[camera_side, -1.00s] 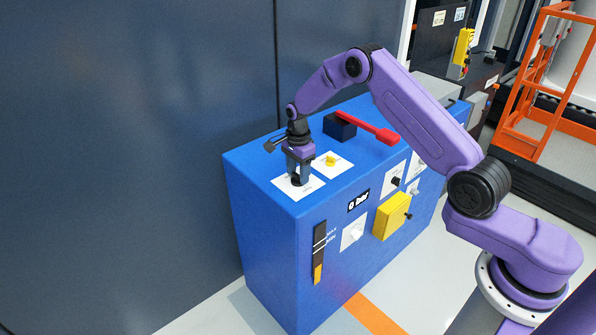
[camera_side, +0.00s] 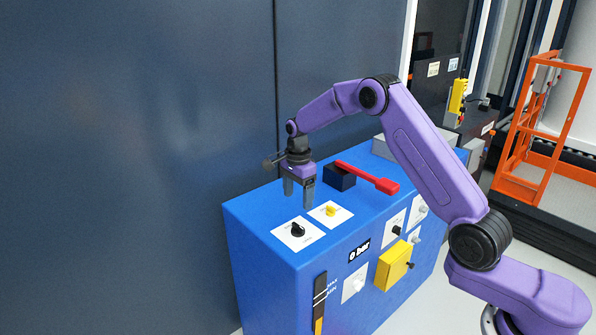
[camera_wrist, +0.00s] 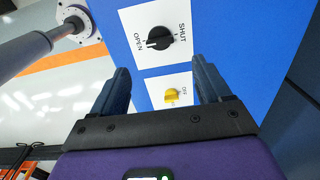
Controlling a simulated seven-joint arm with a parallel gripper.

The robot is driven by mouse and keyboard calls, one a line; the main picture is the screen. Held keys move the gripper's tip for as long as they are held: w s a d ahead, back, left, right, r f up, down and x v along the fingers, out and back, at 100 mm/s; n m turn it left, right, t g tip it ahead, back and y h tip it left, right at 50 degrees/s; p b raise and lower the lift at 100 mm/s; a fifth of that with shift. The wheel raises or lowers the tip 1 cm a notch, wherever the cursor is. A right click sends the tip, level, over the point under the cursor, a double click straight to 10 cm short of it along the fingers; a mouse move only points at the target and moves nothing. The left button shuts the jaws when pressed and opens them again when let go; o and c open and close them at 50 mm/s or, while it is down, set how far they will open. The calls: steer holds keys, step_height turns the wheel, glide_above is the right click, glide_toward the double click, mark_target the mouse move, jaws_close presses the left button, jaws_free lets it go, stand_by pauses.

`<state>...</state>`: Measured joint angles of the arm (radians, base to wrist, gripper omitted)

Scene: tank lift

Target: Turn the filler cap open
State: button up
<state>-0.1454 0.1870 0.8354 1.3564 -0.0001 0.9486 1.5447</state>
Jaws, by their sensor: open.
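The filler cap appears to be the black knob (camera_side: 297,230) on a white plate on top of the blue cabinet. In the wrist view the black knob (camera_wrist: 159,38) sits between the words OPEN and SHUT. Its bar seems to lie along the line between the two words, with one end near OPEN. My gripper (camera_side: 299,203) is open and empty, pointing down above the cabinet top, apart from the knob. In the wrist view the two fingers of my gripper (camera_wrist: 163,68) show with nothing between them at the tips.
A yellow knob (camera_side: 331,210) on its own white plate stands beside the black one. A red lever (camera_side: 368,178) on a dark block (camera_side: 339,177) lies behind. The blue cabinet (camera_side: 262,240) has a yellow box (camera_side: 392,265) on its front. A dark wall (camera_side: 140,150) stands behind.

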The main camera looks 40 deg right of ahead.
step_height(320, 180, up, 8)
stand_by(0.5)
steer(key=s+a+r+n, duration=0.2)
steer(key=s+a+n, duration=0.4)
steer(key=s+n, duration=0.25)
steer(key=s+a+r+n, duration=0.3)
steer(key=s+a+n, duration=0.35)
steer(key=s, duration=0.35)
steer(key=s+d+f+n, duration=0.1)
steer(key=s+d+n, duration=0.2)
steer(key=s+n, duration=0.5)
steer(key=s+d+f+n, duration=0.1)
steer(key=s+d+n, duration=0.3)
steer(key=s, duration=1.3)
steer(key=n, duration=0.3)
steer(key=shift+n, duration=0.4)
steer(key=shift+d, duration=0.1)
